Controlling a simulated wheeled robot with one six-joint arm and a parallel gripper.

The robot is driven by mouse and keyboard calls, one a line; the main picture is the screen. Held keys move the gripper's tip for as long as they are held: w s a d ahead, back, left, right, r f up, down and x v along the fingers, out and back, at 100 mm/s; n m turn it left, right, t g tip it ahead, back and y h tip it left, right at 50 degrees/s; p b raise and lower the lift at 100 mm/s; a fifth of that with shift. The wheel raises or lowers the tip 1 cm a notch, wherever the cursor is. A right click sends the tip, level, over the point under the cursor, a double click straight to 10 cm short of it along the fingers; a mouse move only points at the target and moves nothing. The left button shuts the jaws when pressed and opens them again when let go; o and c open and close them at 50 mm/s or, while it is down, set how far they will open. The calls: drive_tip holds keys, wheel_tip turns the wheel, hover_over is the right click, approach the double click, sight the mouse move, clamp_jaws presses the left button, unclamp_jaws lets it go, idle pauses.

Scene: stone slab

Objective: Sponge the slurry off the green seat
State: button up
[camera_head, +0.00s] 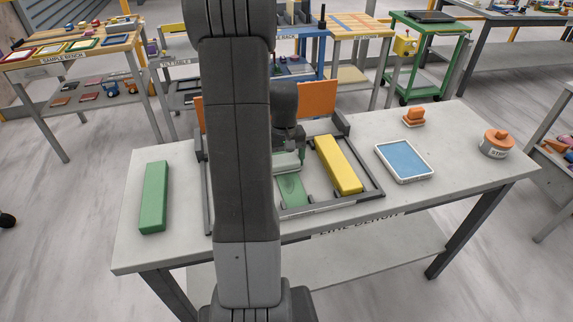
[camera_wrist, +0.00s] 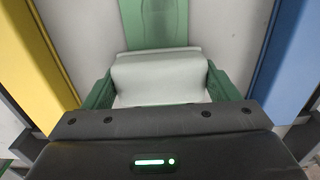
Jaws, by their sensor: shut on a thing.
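The green seat (camera_head: 292,191) is a flat green strip on the bench, partly hidden by my arm. It also shows in the wrist view (camera_wrist: 153,22) as a green strip running away at the top. A faint lighter marking shows on it in the head view, but I cannot tell if it is slurry. My gripper (camera_wrist: 158,90) is shut on a pale grey-white block (camera_wrist: 160,75), held between green fingers. In the head view the pale block (camera_head: 286,161) is at the far part of the strip; I cannot tell whether it touches.
A yellow block (camera_head: 339,164) lies right of the seat inside a grey frame (camera_head: 372,187). A blue block (camera_wrist: 293,60) shows in the wrist view. A green block (camera_head: 154,197), blue tray (camera_head: 404,161), orange piece (camera_head: 414,116) and orange-lidded pot (camera_head: 495,150) stand on the bench.

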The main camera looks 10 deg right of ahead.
sight(284, 157)
drive_tip(key=shift+w, duration=0.45)
drive_tip(key=shift+r, duration=0.15)
drive_tip(key=shift+r+p, duration=2.2)
drive_tip(key=shift+r, duration=0.7)
drive_tip(key=shift+r+p, duration=1.15)
drive_tip(key=shift+r, duration=0.45)
drive_tip(key=shift+f, duration=0.1)
